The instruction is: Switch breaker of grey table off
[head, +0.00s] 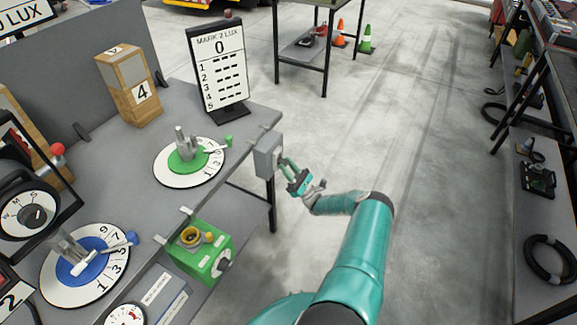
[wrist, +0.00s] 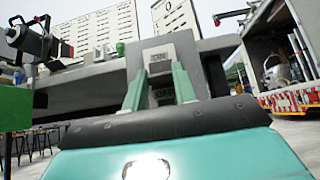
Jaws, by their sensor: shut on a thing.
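The breaker is a grey box (head: 268,155) on the right edge of the grey table (head: 118,165) in the head view. In the wrist view the breaker (wrist: 158,53) is straight ahead, with an ON label at the top and an OFF label lower down. My gripper (head: 284,164) is at the breaker's front face. In the wrist view my gripper's two green fingers (wrist: 159,76) reach the breaker between the labels, shut on its switch.
A green box (head: 205,252) hangs at the table's edge, below and left of the breaker. Dials, a wooden block (head: 128,85) and a MARK 2 LUX board (head: 218,65) stand on the table. Floor right of my arm is clear up to the shelves (head: 530,120).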

